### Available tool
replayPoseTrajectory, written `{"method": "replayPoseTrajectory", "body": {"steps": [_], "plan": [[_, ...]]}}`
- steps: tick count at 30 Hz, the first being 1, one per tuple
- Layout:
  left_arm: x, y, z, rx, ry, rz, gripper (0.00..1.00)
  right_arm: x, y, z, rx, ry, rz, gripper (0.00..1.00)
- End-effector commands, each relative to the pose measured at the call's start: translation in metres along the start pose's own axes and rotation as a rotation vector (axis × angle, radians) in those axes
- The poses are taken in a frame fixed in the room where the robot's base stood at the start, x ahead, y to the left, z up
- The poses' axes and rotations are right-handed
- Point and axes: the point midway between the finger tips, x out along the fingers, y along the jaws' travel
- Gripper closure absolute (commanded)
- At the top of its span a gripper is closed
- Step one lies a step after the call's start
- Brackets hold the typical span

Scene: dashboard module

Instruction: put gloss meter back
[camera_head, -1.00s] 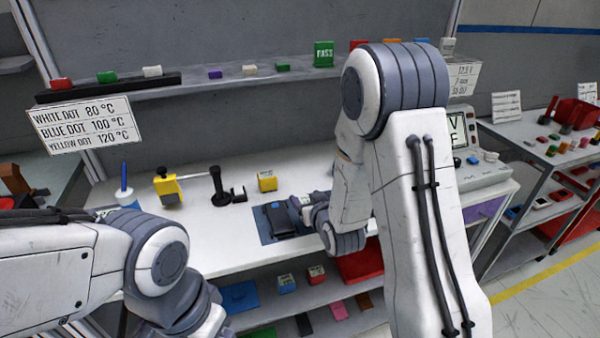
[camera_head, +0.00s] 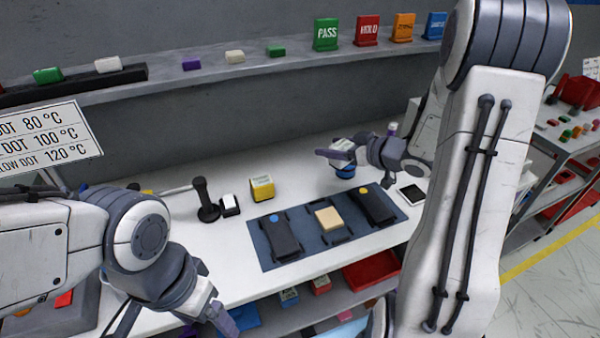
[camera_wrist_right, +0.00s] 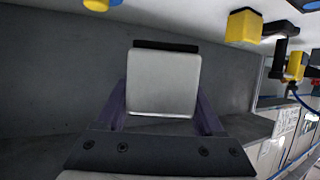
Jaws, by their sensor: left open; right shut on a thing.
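My right gripper (camera_head: 342,156) is shut on a pale grey, box-shaped thing, probably the gloss meter (camera_head: 343,144), above the back of the white bench. In the right wrist view the grey block (camera_wrist_right: 163,82) sits between the purple fingers, its dark end facing away from the gripper. A blue round thing (camera_head: 345,172) shows just below the gripper; I cannot tell whether they touch. A small white-framed dark square (camera_head: 412,194) lies on the bench to the right. My left gripper (camera_head: 207,328) is open and empty at the bottom, in front of the bench edge, partly cut off.
A blue-grey mat (camera_head: 335,252) holds a blue-dot black module (camera_head: 279,236), a beige block (camera_head: 329,218) and a yellow-dot black module (camera_head: 374,205). A yellow box (camera_head: 262,188) and a black stand (camera_head: 205,200) are left of it. The bench's front left is clear.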

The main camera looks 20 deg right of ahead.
Motion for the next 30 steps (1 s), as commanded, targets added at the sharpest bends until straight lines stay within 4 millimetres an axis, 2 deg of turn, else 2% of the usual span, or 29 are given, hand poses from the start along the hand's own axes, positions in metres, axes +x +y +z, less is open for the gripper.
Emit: {"method": "replayPoseTrajectory", "body": {"steps": [1,6,12,17,24,30], "plan": [[0.003,0.0,0.0,0.0,0.0,0.0,0.2,0.016,-0.008,0.005,0.001,-0.001,-0.009,1.0],[0.006,-0.001,0.0,0.0,0.0,0.0,0.2,0.057,-0.025,0.013,0.0,-0.002,-0.008,1.0],[0.006,-0.001,0.0,0.0,0.0,0.0,0.2,0.09,-0.038,0.018,-0.001,-0.001,-0.003,1.0],[0.007,-0.001,0.0,0.0,0.0,0.0,0.2,0.1,-0.041,0.024,0.001,-0.002,-0.001,1.0],[0.007,-0.001,0.0,0.0,0.0,0.0,0.2,0.112,-0.04,0.054,0.001,-0.001,0.0,1.0],[0.007,-0.001,0.0,0.0,0.0,0.0,0.2,0.113,-0.04,0.056,-0.001,0.001,0.001,1.0]]}}
